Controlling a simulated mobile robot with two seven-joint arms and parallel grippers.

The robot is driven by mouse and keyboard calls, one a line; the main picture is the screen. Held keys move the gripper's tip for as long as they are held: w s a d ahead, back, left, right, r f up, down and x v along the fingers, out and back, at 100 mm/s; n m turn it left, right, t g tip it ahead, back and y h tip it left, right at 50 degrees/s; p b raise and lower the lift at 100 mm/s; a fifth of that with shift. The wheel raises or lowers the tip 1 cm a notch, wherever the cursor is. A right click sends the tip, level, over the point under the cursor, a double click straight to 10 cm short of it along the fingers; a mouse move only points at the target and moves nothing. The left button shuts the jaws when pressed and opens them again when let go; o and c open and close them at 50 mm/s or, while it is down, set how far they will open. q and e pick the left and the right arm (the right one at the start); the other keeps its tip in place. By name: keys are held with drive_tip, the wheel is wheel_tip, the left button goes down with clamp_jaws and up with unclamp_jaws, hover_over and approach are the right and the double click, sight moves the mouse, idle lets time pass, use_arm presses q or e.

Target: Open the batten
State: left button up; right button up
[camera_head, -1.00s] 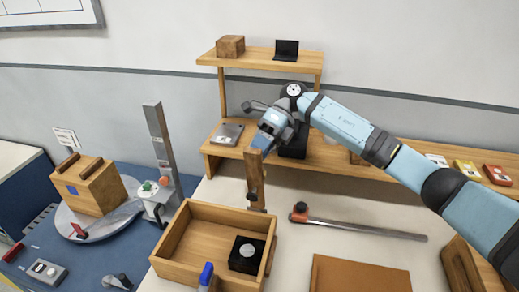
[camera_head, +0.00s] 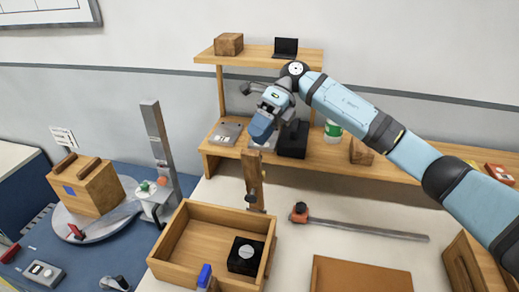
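A narrow wooden batten (camera_head: 254,180) stands nearly upright at the back right corner of an open wooden box (camera_head: 178,232), with dark metal fittings near its foot. My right gripper (camera_head: 262,132) is just above and slightly right of the batten's top end, apart from it as far as I can see. Its fingers point down, and their gap is hidden by the viewing angle. My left gripper is not in view.
The box holds a black block (camera_head: 246,256); a blue-topped piece (camera_head: 205,275) is at its front. A wooden shelf (camera_head: 225,163) stands behind. A long metal bar (camera_head: 370,231) lies right. A wooden block (camera_head: 88,188) sits on a turntable left.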

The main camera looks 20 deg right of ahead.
wheel_tip(320, 180, up, 14)
drive_tip(key=shift+r+b, duration=0.2)
drive_tip(key=shift+b, duration=0.15)
drive_tip(key=shift+s+a, duration=0.1)
drive_tip(key=shift+s, duration=0.05)
